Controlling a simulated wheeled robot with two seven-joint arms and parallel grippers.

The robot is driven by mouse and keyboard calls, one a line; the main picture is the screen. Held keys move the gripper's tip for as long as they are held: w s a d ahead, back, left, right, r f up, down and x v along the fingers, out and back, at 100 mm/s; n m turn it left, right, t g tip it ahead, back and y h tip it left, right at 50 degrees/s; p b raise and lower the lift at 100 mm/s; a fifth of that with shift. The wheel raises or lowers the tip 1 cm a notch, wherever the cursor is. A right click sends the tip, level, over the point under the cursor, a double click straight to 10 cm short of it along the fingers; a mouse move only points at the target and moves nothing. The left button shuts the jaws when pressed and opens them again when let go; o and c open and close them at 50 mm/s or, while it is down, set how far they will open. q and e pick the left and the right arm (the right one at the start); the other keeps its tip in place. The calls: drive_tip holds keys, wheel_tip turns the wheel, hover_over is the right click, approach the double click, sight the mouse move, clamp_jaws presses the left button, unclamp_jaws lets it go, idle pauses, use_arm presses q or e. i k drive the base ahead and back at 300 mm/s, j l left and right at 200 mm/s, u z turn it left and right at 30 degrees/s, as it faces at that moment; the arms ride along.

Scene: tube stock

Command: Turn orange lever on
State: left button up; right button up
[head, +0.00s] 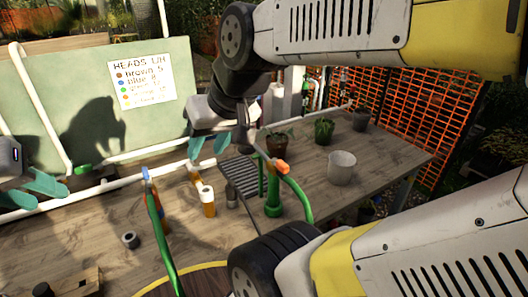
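A small orange part (194,179) sits on the white pipework below my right gripper; it looks like a lever, but its setting is too small to tell. Another orange piece (282,167) tops the green upright fitting (273,200) further right. My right gripper (208,146) has its teal fingers apart with nothing between them, above and slightly right of the first orange part. My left gripper (34,192) is at the left edge, its teal fingers apart and empty; its body is partly cut off.
A sign (142,80) hangs on the pale green panel. A blue-topped fitting (147,173) with green hose and a white-and-orange tube (207,201) stand near. A grey ring (130,240), white pot (341,168) and potted plants (323,131) are on the wooden table.

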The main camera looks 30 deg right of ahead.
sight(280, 165)
drive_tip(key=k+j+z, duration=0.1)
drive_tip(key=z, duration=1.35)
drive_tip(key=k+l+u, duration=0.1)
drive_tip(key=l+u, duration=0.15)
drive_tip(key=l, duration=0.15)
